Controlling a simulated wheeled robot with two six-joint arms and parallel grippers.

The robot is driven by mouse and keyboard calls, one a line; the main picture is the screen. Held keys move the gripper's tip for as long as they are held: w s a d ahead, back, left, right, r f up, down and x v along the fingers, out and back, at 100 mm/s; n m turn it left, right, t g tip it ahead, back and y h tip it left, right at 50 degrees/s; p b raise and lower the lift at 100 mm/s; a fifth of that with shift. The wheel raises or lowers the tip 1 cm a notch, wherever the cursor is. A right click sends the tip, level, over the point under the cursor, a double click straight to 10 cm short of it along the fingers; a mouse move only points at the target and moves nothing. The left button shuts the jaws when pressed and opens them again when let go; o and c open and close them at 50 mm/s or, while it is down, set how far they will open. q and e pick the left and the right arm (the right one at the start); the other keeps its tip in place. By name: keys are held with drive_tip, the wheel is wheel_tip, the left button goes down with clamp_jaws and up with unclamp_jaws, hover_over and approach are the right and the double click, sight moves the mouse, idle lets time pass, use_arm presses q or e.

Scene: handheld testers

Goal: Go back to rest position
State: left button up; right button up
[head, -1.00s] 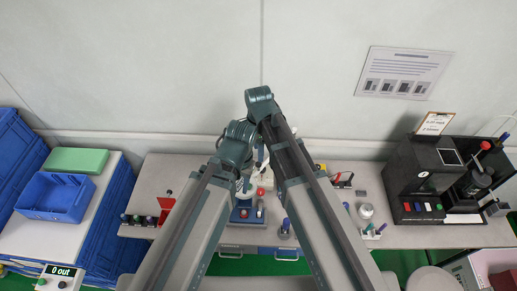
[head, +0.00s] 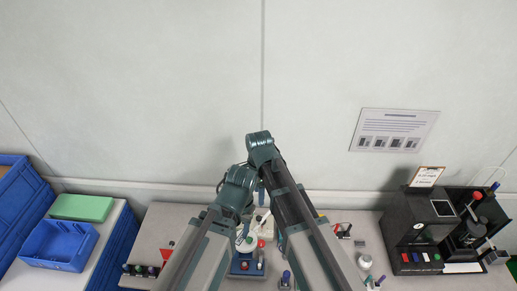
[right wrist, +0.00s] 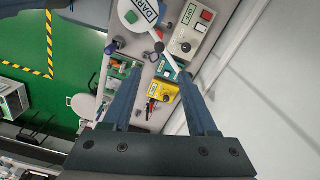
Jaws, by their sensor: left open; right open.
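In the head view both my arms reach forward over the workbench (head: 180,222). My left gripper (head: 246,222) is the lower one, partly hidden by its own wrist, above the middle of the bench. My right gripper (head: 262,196) is just above it in the picture, mostly hidden behind its arm. In the right wrist view my right gripper (right wrist: 163,72) has its two fingers wide apart with nothing held between them. A yellow tester (right wrist: 164,93) lies on the bench below, seen between the fingers.
A blue bin (head: 58,246) and a green block (head: 82,207) are at the left. A black machine (head: 425,230) stands at the right. A blue stand (head: 246,266) is below my grippers. A control box with buttons (right wrist: 190,30) shows in the wrist view.

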drive_tip(key=s+d+n, duration=0.4)
drive_tip(key=d+n, duration=0.3)
drive_tip(key=d, duration=0.1)
drive_tip(key=s+d+n, duration=0.4)
drive_tip(key=d+n, duration=0.4)
use_arm(q)
wheel_tip(320, 180, down, 20)
drive_tip(key=b, duration=2)
use_arm(e)
drive_tip(key=s+a+f+n, duration=0.1)
drive_tip(key=s+a+f, duration=0.1)
drive_tip(key=f, duration=0.4)
drive_tip(key=s+a+f+n, duration=0.1)
drive_tip(key=s+a+f, duration=0.1)
drive_tip(key=a+f, duration=0.3)
drive_tip(key=s+a+f+n+h, duration=0.1)
drive_tip(key=a+f+n, duration=0.1)
drive_tip(key=f, duration=0.7)
drive_tip(key=shift+s+a, duration=0.4)
drive_tip(key=shift+a, duration=0.4)
use_arm(q)
drive_tip(key=shift+s+f, duration=0.1)
use_arm(e)
drive_tip(key=shift+s, duration=0.1)
